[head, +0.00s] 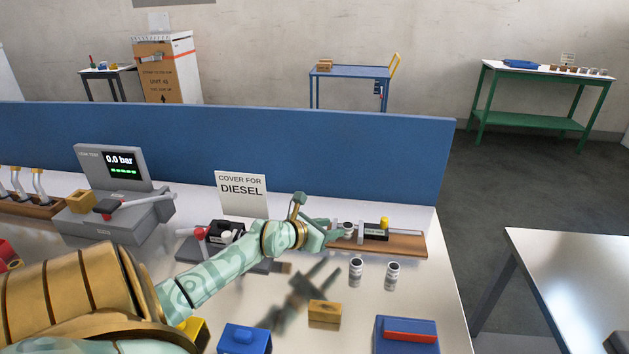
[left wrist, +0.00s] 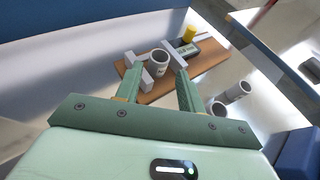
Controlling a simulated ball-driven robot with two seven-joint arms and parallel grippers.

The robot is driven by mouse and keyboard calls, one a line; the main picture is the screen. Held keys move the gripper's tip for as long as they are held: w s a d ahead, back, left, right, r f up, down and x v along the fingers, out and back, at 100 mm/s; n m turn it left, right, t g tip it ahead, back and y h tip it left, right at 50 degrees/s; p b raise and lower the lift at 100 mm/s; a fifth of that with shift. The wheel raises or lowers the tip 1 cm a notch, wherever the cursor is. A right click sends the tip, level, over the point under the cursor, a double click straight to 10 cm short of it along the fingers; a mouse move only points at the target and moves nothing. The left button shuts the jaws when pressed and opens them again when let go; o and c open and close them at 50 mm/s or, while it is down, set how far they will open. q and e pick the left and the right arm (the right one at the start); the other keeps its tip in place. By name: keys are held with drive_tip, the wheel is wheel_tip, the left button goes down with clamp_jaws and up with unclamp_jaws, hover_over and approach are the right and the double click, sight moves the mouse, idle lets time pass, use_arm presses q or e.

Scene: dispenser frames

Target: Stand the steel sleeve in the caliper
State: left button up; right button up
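A steel sleeve (head: 347,228) stands upright at the left part of the caliper, beside its black readout block (head: 376,232) with a yellow knob, on a wooden board (head: 410,246). My left gripper (head: 326,236) is at the left end of the board. In the left wrist view, the sleeve (left wrist: 160,62) is between the spread fingers of my left gripper (left wrist: 158,72), with gaps visible beside it. Grey blocks lie close to the sleeve; whether it touches them I cannot tell. Two other sleeves stand on the bench in front (head: 355,268) (head: 392,272). My right gripper is not in view.
A tan block (head: 324,312), a blue box (head: 245,338) and a blue box with a red bar (head: 407,334) lie near the front. A sign (head: 241,192) stands behind my arm. A blue panel (head: 330,145) closes the bench's back.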

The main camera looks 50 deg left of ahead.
use_arm(q)
drive_tip(key=p+v, duration=0.1)
drive_tip(key=v, duration=0.5)
